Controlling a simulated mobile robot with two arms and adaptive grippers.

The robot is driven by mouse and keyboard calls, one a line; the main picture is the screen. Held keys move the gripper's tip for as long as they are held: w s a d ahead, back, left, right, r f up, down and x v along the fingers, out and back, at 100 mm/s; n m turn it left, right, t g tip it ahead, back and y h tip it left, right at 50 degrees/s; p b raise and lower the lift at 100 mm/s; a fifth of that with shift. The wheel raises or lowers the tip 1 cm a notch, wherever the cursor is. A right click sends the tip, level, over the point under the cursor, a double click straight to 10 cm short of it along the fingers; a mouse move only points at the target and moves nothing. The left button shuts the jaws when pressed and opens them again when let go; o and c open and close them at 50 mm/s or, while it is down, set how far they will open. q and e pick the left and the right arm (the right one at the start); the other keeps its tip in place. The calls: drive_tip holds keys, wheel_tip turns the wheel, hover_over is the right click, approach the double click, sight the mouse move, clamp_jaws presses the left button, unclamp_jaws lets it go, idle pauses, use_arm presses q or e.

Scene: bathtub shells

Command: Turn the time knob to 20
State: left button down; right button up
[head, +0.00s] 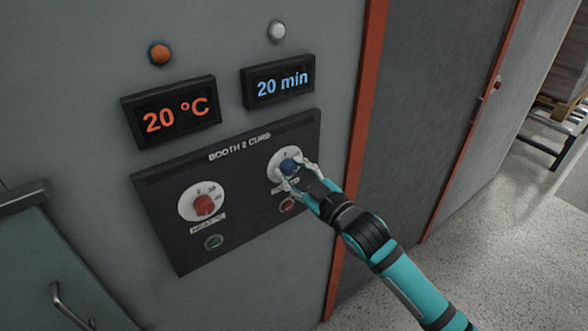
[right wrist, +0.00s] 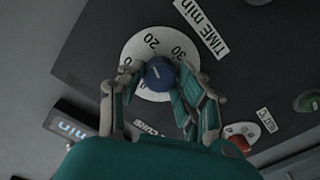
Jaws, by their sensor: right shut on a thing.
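The blue time knob (head: 289,166) sits on a white dial on the right side of the dark control panel (head: 165,250). My right gripper (head: 297,172) is around the knob with its fingers on both sides. In the right wrist view, the knob (right wrist: 159,73) is between the fingers, and its white mark points roughly towards the 20 on the dial (right wrist: 135,44). The time display (head: 279,82) above the panel reads "20 min" in blue. A TIME min label (right wrist: 203,22) shows in the right wrist view. My left gripper is not in view.
A red heat knob (head: 204,205) and a green button (head: 214,242) are on the panel's left side. A red button (head: 287,205) is below the time knob, close to my right gripper. The heat display (head: 170,115) reads 20 °C. An orange door frame (head: 357,150) stands right of the panel.

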drive_tip(key=shift+f+m, duration=0.1)
drive_tip(key=shift+m, duration=0.6)
drive_tip(key=o, duration=1.1)
drive_tip(key=shift+o, duration=0.2)
drive_tip(key=v, duration=1.2)
